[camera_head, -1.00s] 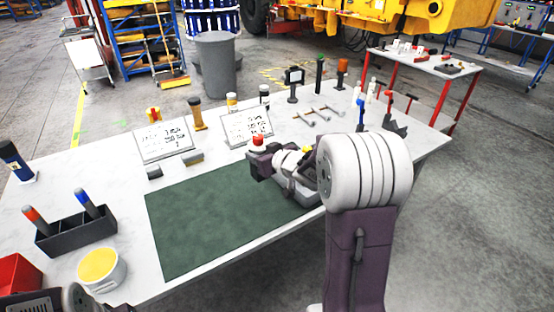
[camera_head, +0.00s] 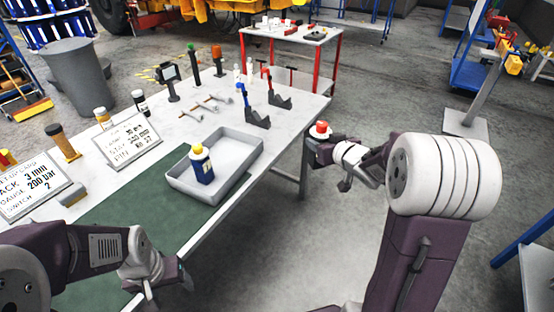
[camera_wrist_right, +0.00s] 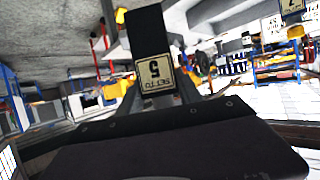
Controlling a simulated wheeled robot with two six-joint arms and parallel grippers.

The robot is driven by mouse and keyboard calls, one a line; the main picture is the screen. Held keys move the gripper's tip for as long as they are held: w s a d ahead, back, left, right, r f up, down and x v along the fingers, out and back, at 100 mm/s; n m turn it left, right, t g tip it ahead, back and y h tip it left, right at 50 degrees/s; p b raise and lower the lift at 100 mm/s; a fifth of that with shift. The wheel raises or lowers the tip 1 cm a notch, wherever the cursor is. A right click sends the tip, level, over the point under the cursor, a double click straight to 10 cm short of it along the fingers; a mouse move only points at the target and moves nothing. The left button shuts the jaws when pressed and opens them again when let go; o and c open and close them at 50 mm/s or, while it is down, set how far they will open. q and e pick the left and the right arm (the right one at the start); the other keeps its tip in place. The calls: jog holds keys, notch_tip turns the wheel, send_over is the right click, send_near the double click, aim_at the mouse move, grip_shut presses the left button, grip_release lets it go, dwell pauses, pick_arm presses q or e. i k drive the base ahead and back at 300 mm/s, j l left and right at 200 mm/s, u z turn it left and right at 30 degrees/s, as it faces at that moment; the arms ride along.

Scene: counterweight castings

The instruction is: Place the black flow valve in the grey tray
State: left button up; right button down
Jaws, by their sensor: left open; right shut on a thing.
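My right gripper (camera_head: 328,153) is shut on the black flow valve (camera_head: 311,145), which has a red knob on a white collar on top. It holds the valve in the air beyond the table's right edge, to the right of the tray. In the right wrist view the valve (camera_wrist_right: 149,32) is a black block with a white label with a 5 on it, upside down. My left gripper (camera_head: 168,284) is open and empty near the mat at the lower left.
A green mat (camera_head: 118,212) lies left of the tray. Beyond it are sign cards (camera_head: 128,138), wrenches (camera_head: 205,107) and black stands (camera_head: 257,118) with upright handles. A red-legged table (camera_head: 290,33) stands behind. Open floor lies right of the table.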

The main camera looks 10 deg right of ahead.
aim_at(231, 154)
jog(key=i+l+z, duration=0.1)
jog(key=z, duration=0.35)
jog(key=i+l+z, duration=0.15)
jog(key=z, duration=0.3)
jog(key=i+l+z, duration=0.15)
jog(key=z, duration=0.3)
jog(key=i+l+u, duration=0.1)
jog(key=i+u, duration=0.25)
jog(key=i+l+u, duration=0.1)
jog(key=u, duration=0.7)
jog(key=l+u, duration=0.15)
jog(key=u, duration=0.7)
jog(key=l+u, duration=0.15)
jog(key=u, duration=0.25)
jog(key=l+u, duration=0.1)
jog(key=u, duration=0.35)
jog(key=l+u, duration=0.1)
jog(key=u, duration=0.35)
